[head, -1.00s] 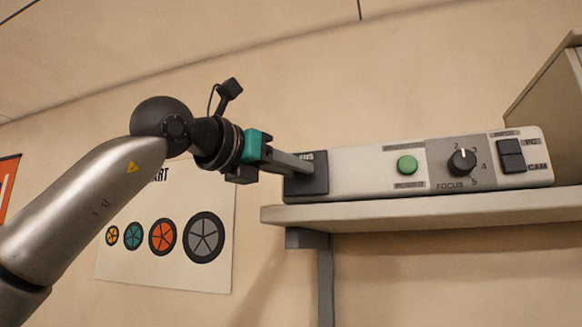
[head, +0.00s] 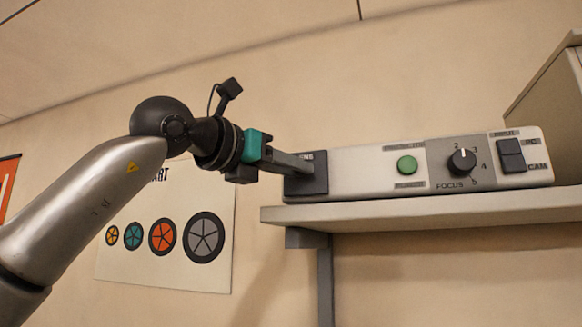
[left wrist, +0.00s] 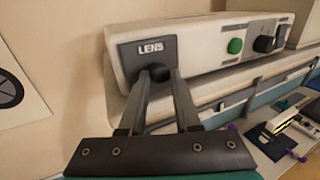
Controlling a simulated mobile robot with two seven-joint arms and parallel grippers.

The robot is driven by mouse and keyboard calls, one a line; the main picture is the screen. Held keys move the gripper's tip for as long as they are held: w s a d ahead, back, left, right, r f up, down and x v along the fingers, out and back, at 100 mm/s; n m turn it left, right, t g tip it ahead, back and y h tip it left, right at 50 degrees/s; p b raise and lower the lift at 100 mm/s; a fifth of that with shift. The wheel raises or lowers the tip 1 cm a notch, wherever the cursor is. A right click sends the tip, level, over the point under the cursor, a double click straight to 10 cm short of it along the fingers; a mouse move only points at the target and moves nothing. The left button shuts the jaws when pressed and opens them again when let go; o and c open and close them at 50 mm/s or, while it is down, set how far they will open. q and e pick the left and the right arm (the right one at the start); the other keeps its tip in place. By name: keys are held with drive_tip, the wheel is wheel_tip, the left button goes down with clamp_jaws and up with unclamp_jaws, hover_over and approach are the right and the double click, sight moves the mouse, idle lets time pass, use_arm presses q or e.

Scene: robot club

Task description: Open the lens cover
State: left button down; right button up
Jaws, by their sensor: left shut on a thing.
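The lens cover is a dark grey square panel (head: 319,183) marked LENS at the left end of the front of a white projector (head: 365,182). It sits flat over that end and looks closed. In the left wrist view the cover (left wrist: 128,56) has a dark knob (left wrist: 158,72) low in its middle. My left gripper (head: 305,167) reaches in from the left, its fingers on either side of the knob and shut on it. The fingers hide part of the knob and the cover's label in the head view. My right gripper is not in view.
The projector stands on a pale wall shelf (head: 420,212) with a grey bracket (head: 326,275) below. Its front has a green button (head: 407,165), a focus dial (head: 461,162) and a rocker switch (head: 512,156). A wall poster (head: 165,270) hangs behind my left arm.

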use_arm(q)
drive_tip(key=d, duration=0.2)
drive_tip(key=s+d+b, duration=0.1)
drive_tip(key=d, duration=0.2)
drive_tip(key=s+d+b, duration=0.1)
drive_tip(key=d, duration=0.1)
drive_tip(key=shift+s+d+r, duration=0.1)
drive_tip(key=shift+s+d, duration=0.15)
drive_tip(key=c, duration=0.6)
unclamp_jaws()
drive_tip(key=shift+c, duration=0.2)
drive_tip(key=b+v, duration=0.5)
drive_tip(key=v, duration=1)
drive_tip(key=shift+a, duration=0.1)
